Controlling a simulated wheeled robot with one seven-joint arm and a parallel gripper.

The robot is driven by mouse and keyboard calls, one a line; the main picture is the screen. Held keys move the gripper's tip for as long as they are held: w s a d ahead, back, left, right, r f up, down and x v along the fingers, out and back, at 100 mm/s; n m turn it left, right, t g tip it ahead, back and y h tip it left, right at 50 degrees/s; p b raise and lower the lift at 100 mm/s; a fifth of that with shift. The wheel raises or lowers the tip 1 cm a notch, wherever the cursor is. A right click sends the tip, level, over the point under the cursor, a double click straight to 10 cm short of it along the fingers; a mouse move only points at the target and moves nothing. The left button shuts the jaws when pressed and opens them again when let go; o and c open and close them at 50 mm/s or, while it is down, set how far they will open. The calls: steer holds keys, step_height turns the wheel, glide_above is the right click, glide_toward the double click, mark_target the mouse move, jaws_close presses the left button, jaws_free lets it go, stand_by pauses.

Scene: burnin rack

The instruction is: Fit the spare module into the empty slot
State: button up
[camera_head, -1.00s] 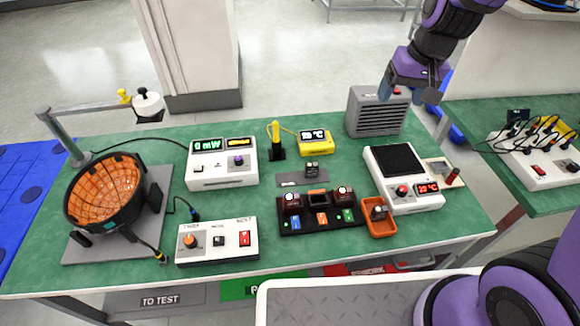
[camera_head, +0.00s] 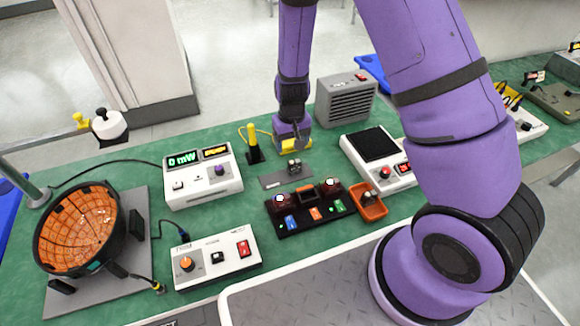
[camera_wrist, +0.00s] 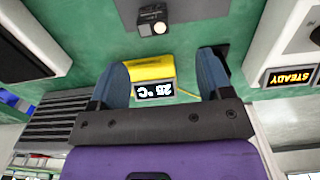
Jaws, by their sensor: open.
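A small dark module (camera_head: 294,166) stands on a grey plate (camera_head: 272,182) behind the rack; it also shows at the top of the wrist view (camera_wrist: 153,20). Another small module (camera_head: 369,197) lies in an orange tray (camera_head: 374,213) to the right of the rack. I cannot tell which is the spare. The black rack (camera_head: 292,228) holds a module on its left and one on its right, and its middle slot (camera_head: 307,194) looks empty.
The yellow thermometer (camera_wrist: 150,70) shows between my fingers. A white meter (camera_head: 203,180) is left, a white heater box (camera_head: 372,160) right, and a grey vented box (camera_head: 345,97) behind. A white switch box (camera_head: 217,262) and an orange-lined bowl (camera_head: 80,232) stand front left.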

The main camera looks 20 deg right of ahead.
mark_target(294, 162)
step_height(294, 162, down, 4)
steer(key=shift+r, duration=0.2)
steer(key=shift+s+d+f, duration=0.15)
steer(key=shift+d+f, duration=0.05)
steer(key=shift+f, duration=1.15)
steer(key=shift+s+d+f, duration=0.1)
steer(key=shift+d+f, duration=0.1)
steer(key=shift+f, duration=1.1)
steer(key=c, duration=1)
steer(key=shift+r, duration=0.1)
